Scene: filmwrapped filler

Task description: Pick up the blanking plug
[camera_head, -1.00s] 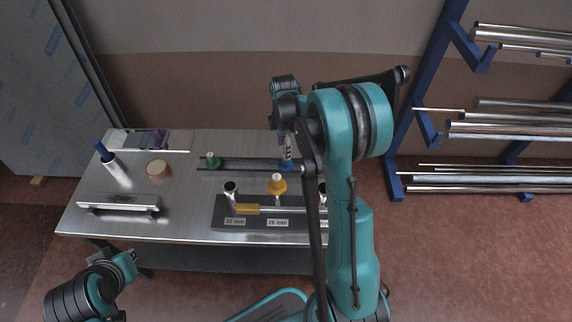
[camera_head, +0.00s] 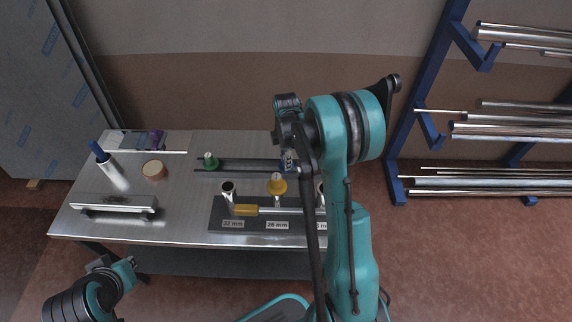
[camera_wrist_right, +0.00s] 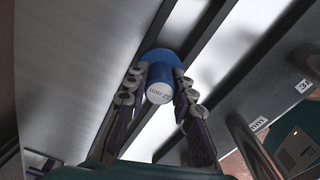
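A blue plug (camera_wrist_right: 160,85) with a round flange and a pale end face marked "22 mm" stands on the dark rail in the right wrist view. My right gripper (camera_wrist_right: 161,73) has one finger on each side of it; the fingers look apart, with a narrow gap to its stem. In the head view my right gripper (camera_head: 288,158) is low over the rail and mostly hides the blue plug.
The steel table (camera_head: 180,215) carries a dark labelled block (camera_head: 255,226) with tube ends, a tan round disc (camera_head: 154,170), a white roll with blue end (camera_head: 112,172) and a metal bar-shaped item (camera_head: 113,203). A blue rack (camera_head: 395,165) with tubes stands right.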

